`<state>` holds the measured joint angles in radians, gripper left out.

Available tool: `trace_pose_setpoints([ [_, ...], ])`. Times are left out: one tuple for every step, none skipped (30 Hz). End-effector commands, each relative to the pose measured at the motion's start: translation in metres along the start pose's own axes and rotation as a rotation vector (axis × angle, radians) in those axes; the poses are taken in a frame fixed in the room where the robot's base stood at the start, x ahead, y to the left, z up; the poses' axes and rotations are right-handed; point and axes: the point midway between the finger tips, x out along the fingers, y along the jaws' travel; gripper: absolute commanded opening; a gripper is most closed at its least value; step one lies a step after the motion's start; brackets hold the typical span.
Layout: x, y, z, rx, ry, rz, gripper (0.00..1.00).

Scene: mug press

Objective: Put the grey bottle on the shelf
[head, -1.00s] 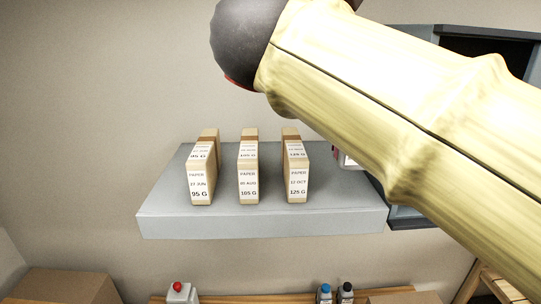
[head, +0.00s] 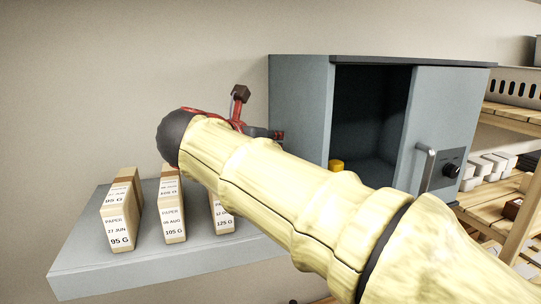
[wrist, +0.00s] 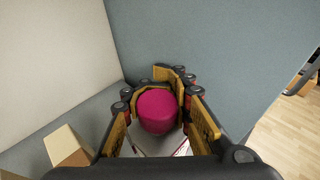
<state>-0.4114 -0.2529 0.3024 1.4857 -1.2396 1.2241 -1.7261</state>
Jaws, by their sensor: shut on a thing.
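My gripper (wrist: 160,101) is shut around a bottle with a round magenta cap (wrist: 158,112). Below the cap, only a little of a pale, label-like body shows, so I cannot tell its colour. In the head view, my arm hides the bottle; part of my gripper (head: 240,112) shows above the arm, over the right end of the shelf. The grey shelf (head: 82,248) holds a row of paper packets. In the wrist view, the bottle is between a packet and a blue-grey wall. I cannot tell whether its base touches the shelf.
Three paper packets (head: 120,215) stand on the shelf, left of my arm. Wooden racks (head: 500,190) stand farther right. The shelf's front left corner is clear.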

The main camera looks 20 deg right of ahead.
Motion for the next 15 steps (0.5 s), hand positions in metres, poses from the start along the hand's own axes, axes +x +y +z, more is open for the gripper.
trace_pose_setpoints([
  [0.007,0.003,-0.006,-0.003,0.001,-0.003,0.0],
  [0.011,0.005,-0.009,-0.004,0.001,-0.003,0.0],
  [0.012,0.004,-0.015,-0.003,0.0,-0.002,0.0],
  [0.013,0.004,-0.019,-0.003,0.0,-0.001,0.0],
  [0.014,0.004,-0.023,-0.003,-0.001,-0.001,0.0],
  [0.015,0.004,-0.027,-0.002,-0.001,0.0,0.0],
  [0.016,0.004,-0.03,-0.001,-0.001,0.0,0.0],
  [0.017,0.004,-0.032,-0.001,-0.001,0.0,0.0],
  [0.017,0.004,-0.034,0.0,-0.001,0.0,0.0],
  [0.018,0.004,-0.035,0.0,-0.001,0.0,0.0],
  [0.018,0.004,-0.035,0.0,-0.001,0.0,0.0],
  [0.018,0.004,-0.035,0.001,-0.001,0.0,0.0],
  [0.018,0.004,-0.035,0.001,-0.001,0.0,0.0],
  [0.018,0.005,-0.035,0.001,-0.001,0.0,0.0],
  [0.018,0.005,-0.035,0.0,-0.001,0.0,0.0],
])
